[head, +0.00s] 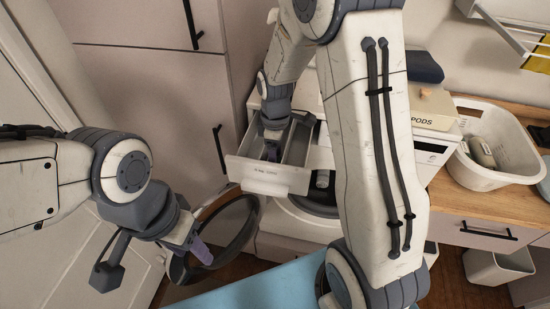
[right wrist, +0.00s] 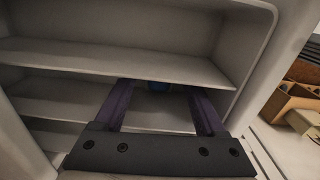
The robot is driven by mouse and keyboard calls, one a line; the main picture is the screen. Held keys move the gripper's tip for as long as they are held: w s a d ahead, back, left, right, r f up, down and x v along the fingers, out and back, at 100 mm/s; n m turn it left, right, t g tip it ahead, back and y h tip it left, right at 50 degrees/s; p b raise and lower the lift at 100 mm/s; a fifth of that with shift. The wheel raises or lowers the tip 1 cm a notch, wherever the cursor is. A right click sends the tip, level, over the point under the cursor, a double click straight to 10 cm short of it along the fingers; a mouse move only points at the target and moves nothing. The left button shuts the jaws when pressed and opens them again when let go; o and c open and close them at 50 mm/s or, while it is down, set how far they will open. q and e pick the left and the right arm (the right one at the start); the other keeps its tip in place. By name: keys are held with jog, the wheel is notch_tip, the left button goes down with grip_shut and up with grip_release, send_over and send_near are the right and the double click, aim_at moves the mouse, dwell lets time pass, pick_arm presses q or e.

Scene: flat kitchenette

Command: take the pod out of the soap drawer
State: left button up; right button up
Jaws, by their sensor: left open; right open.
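The soap drawer (head: 268,176) of the washing machine is pulled out in the head view. Its pale inside, split by dividers, fills much of the right wrist view (right wrist: 120,57). My right gripper (head: 271,151) reaches down into the drawer. Its two dark purple fingers stand apart in the right wrist view (right wrist: 160,97). My left gripper (head: 192,247) is open and empty, in front of the round washer door.
The round washer door (head: 247,222) hangs open below the drawer. A box marked PODS (head: 432,106) stands on the machine, with a dark folded cloth (head: 424,67) behind it. A white basket (head: 515,178) sits on the wooden counter at right. A light blue surface (head: 275,290) lies in front.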

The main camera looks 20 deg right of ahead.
jog(key=c, duration=0.9)
jog(key=shift+c, duration=0.2)
